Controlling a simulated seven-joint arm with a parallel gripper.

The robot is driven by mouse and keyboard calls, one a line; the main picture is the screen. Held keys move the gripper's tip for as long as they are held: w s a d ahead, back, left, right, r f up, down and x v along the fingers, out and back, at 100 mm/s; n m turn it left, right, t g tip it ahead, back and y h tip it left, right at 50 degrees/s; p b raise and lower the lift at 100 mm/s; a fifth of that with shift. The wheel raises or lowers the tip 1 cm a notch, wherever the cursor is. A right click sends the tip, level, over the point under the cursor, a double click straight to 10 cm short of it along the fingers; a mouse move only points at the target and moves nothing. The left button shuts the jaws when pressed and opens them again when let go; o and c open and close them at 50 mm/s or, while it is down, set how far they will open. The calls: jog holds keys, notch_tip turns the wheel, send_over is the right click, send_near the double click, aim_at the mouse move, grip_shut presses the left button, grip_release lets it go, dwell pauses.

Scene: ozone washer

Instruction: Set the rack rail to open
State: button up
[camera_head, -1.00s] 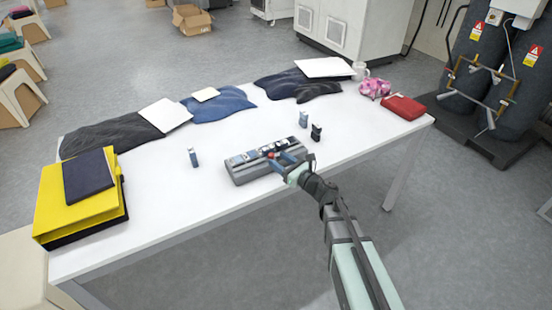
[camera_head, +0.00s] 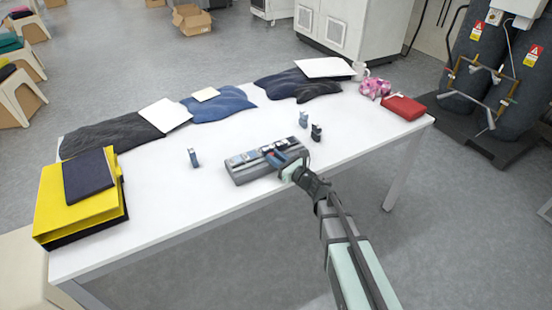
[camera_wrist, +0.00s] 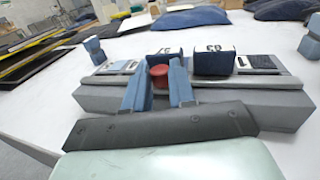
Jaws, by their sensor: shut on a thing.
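The grey rack (camera_head: 258,175) lies on the white table near its front edge, with several blue modules in its slots. In the wrist view the rack's grey front rail (camera_wrist: 240,89) runs across the picture. A red round knob (camera_wrist: 159,76) stands at the rail. My gripper (camera_head: 283,162) reaches the rack from the front right. In the wrist view the two blue fingers of my gripper (camera_wrist: 158,88) are on either side of the red knob and shut on it. A numbered dark blue module (camera_wrist: 214,62) stands up right of the fingers.
Small loose modules stand on the table (camera_head: 150,215), one left of the rack (camera_head: 193,158) and two to the right (camera_head: 316,132). A yellow binder (camera_head: 80,205) is at the left, a red pouch (camera_head: 404,107) at the right. Folded jeans (camera_head: 218,104) lie behind.

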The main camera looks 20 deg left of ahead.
grip_shut()
jog(key=shift+s+d, duration=0.7)
jog(key=o, duration=0.7)
grip_release()
jog(key=v, duration=1.3)
jog(key=shift+s+d, duration=0.15)
jog(key=shift+d, duration=0.15)
